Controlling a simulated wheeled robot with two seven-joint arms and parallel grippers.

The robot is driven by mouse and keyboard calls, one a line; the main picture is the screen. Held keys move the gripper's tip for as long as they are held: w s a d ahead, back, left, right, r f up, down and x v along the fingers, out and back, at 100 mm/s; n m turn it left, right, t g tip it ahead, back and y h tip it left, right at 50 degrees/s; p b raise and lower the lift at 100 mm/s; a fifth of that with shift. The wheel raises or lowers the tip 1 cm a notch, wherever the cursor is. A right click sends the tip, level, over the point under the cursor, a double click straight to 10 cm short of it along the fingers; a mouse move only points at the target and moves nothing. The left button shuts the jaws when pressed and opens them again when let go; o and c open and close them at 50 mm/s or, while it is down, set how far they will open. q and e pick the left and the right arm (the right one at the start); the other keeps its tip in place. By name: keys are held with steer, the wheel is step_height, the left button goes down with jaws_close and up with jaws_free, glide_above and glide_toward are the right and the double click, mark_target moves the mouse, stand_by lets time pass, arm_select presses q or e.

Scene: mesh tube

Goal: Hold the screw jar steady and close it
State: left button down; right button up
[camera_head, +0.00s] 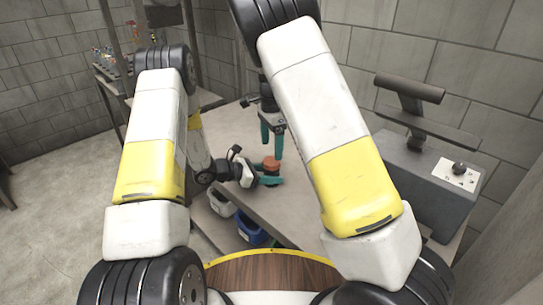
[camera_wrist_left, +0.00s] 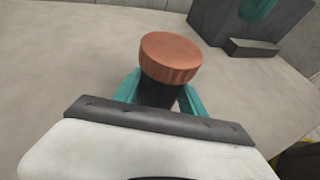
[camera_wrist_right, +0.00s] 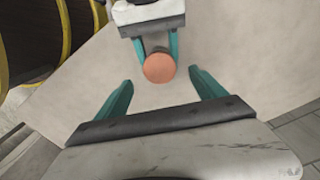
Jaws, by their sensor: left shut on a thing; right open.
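The screw jar has a ribbed orange-brown lid (camera_wrist_left: 171,58) on top of a dark body (camera_wrist_left: 157,93). The lid also shows in the head view (camera_head: 271,163) and, from above, in the right wrist view (camera_wrist_right: 159,68). My left gripper (camera_head: 270,181) is shut on the jar's body from the side, and the jar stands upright with the lid clear of the fingers. My right gripper (camera_head: 272,142) is open and empty, fingers pointing down, above the table near the jar. In the right wrist view its teal fingers (camera_wrist_right: 160,90) are spread wide with the lid beyond them.
The grey table (camera_head: 309,212) is mostly clear around the jar. A grey machine block (camera_head: 412,175) stands at its right. A blue bin (camera_head: 250,232) and a white bin (camera_head: 221,203) sit below the table's near left edge. A rack with small coloured items (camera_head: 112,62) stands back left.

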step_height(320, 180, up, 6)
steer(key=shift+r, duration=0.15)
arm_select(q)
steer(key=c, duration=0.6)
jaws_free()
steer(key=v, duration=0.7)
steer(key=shift+s+a+r, duration=0.15)
steer(key=shift+a+r, duration=0.05)
steer(key=shift+a, duration=0.15)
